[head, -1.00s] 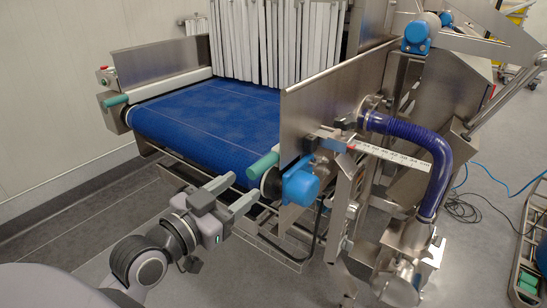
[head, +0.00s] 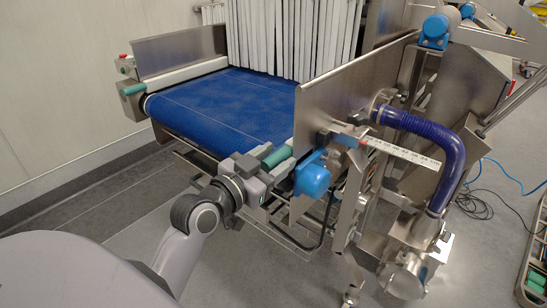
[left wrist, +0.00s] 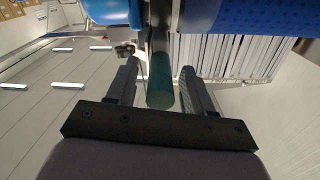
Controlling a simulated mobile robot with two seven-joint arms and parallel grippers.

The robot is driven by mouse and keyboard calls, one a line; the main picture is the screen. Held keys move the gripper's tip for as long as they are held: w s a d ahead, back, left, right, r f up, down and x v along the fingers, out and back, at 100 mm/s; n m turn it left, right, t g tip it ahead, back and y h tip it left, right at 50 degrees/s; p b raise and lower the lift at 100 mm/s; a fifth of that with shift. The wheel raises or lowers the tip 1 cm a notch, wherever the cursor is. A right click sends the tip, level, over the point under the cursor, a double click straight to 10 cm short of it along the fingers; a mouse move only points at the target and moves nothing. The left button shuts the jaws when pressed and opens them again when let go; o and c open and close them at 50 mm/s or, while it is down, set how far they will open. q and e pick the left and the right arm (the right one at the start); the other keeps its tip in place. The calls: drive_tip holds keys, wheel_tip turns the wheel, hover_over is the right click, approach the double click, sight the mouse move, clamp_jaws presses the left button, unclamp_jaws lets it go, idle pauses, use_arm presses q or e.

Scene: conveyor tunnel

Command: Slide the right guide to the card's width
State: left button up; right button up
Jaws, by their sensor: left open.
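The right guide (head: 345,90) is an upright metal plate along the right side of the blue belt. A green cylindrical handle (head: 277,157) sticks out at its near end. It also shows in the left wrist view as a green rod end (left wrist: 160,94). My left gripper (head: 267,166) is open with its fingers on either side of the handle; in the left wrist view gaps show on both sides. A white numbered scale (head: 400,152) with a red mark near its left end sticks out to the right of the guide. I cannot make out a card. My right gripper is out of view.
The blue belt (head: 225,103) is empty before white strip curtains (head: 290,40). The left guide (head: 180,52) has its own green handle (head: 132,89).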

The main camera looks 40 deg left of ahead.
use_arm(q)
clamp_jaws()
drive_tip(key=a+b, duration=0.1)
drive_tip(key=a, duration=0.2)
drive_tip(key=a+b, duration=0.1)
drive_tip(key=a, duration=0.2)
drive_tip(key=w+a, duration=0.1)
drive_tip(key=a, duration=0.3)
drive_tip(key=shift+f+b, duration=0.15)
drive_tip(key=shift+b, duration=0.25)
unclamp_jaws()
drive_tip(key=shift+s, duration=0.1)
